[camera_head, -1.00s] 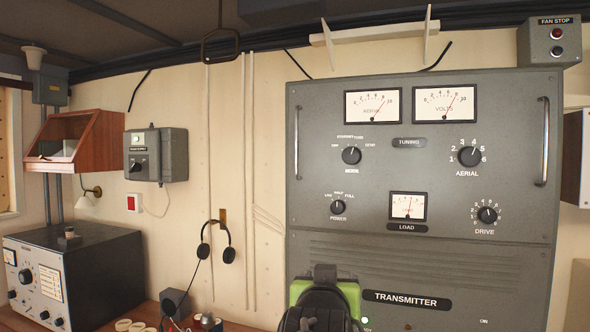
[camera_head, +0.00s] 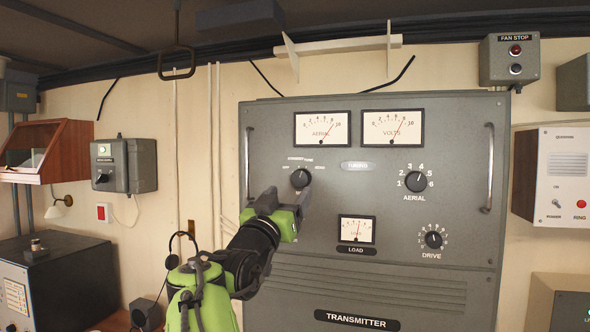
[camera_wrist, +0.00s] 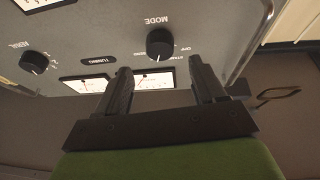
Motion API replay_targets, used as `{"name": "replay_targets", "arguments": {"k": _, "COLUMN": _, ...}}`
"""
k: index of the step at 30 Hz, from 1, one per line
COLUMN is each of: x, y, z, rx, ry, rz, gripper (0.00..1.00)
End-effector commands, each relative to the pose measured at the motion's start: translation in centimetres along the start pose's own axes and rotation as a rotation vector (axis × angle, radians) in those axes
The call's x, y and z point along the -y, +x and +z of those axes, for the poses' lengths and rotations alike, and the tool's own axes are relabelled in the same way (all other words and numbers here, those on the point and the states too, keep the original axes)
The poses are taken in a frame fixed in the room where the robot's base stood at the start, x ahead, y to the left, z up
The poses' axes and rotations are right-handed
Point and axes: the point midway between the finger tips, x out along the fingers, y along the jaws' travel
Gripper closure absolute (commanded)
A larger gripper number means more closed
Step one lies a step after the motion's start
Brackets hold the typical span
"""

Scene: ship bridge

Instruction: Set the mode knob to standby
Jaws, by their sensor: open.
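The mode knob (camera_head: 300,178) is a round black knob on the grey transmitter panel (camera_head: 455,240), left of the tuning label. It also shows in the wrist view (camera_wrist: 160,43), upside down with its MODE label. Small position words surround it, and I cannot clearly tell which one its pointer marks. My gripper (camera_head: 287,203) is just below the knob in the head view. In the wrist view my gripper's jaws (camera_wrist: 160,70) are apart and empty. The knob lies beyond the fingertips, and I see no contact. My gripper hides the power knob.
The aerial knob (camera_head: 415,181), drive knob (camera_head: 433,239) and load meter (camera_head: 356,229) are right of my gripper. Two meters sit above. Metal handles (camera_head: 487,168) stand out at the panel's sides. A headset (camera_head: 182,240) hangs at left.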

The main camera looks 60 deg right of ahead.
Motion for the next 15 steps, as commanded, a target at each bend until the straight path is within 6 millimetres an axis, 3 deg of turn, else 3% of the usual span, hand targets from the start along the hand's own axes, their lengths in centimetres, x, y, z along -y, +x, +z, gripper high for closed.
{"name": "replay_targets", "arguments": {"k": 1, "x": -0.2, "y": 1.7, "z": -0.7, "rx": 0.0, "ry": -0.006, "rz": 0.005, "gripper": 0.31}}
{"name": "replay_targets", "arguments": {"k": 6, "x": -0.1, "y": 4.9, "z": -0.6, "rx": 0.001, "ry": -0.003, "rz": 0.002, "gripper": 0.31}}
{"name": "replay_targets", "arguments": {"k": 15, "x": 0.0, "y": 6.1, "z": -0.1, "rx": 0.002, "ry": 0.001, "rz": -0.001, "gripper": 0.31}}
